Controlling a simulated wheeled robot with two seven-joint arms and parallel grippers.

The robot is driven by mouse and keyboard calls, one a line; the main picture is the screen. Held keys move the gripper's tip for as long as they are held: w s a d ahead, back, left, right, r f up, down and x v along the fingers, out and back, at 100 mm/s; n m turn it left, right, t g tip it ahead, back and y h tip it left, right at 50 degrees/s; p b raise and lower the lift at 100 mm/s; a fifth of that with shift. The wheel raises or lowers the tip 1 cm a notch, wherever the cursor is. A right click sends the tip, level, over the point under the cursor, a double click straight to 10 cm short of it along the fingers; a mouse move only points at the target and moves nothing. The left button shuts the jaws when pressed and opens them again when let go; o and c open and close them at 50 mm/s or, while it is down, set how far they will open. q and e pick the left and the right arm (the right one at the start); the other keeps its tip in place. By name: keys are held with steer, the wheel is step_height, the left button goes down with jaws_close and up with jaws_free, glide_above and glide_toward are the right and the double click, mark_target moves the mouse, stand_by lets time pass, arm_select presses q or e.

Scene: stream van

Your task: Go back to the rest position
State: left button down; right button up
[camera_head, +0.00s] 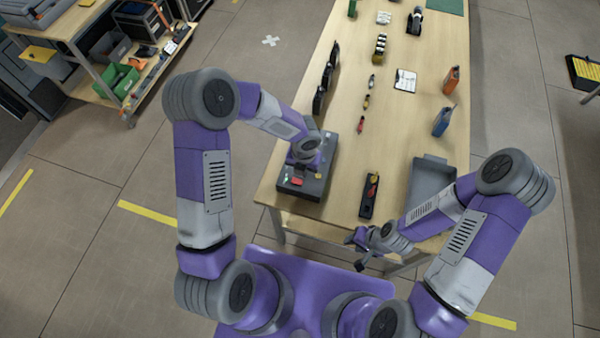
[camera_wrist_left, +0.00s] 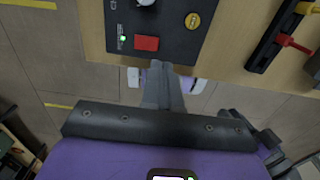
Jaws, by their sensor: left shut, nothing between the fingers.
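My left gripper (camera_wrist_left: 163,72) is shut and empty in the left wrist view, its tips at the near edge of a dark control box (camera_wrist_left: 160,25). The box has a red button (camera_wrist_left: 146,43), a yellow round button (camera_wrist_left: 192,20) and a lit green light. In the head view my left wrist hangs over this box (camera_head: 318,190) and hides the fingers. My right gripper (camera_head: 360,254) is low at the table's front edge, left of a grey tray (camera_head: 432,172). Its fingers are too small and dark to tell open from shut.
The long wooden table (camera_head: 385,130) holds a black holder with a red part (camera_head: 369,195), an orange bottle (camera_head: 450,80), a blue bottle (camera_head: 442,121), a white card (camera_head: 405,80) and several small items. A shelf cart (camera_head: 85,55) stands at the upper left. Floor around is clear.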

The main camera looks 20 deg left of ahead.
arm_select(q)
step_height(320, 180, up, 7)
steer(key=d, duration=0.1)
steer(key=shift+r+p, duration=0.15)
steer(key=shift+p, duration=0.2)
steer(key=s+f+m+h+b, duration=0.2)
steer(key=s+f+m+b, duration=0.3)
steer(key=f+m, duration=0.8)
steer(key=s+f+m+h+b, duration=0.2)
steer(key=s+f+m+b, duration=0.4)
steer(key=s+f+m, duration=0.4)
steer(key=shift+s+d+f+m, duration=0.2)
steer(key=shift+f+m, duration=2.1)
steer(key=shift+m, duration=2.6)
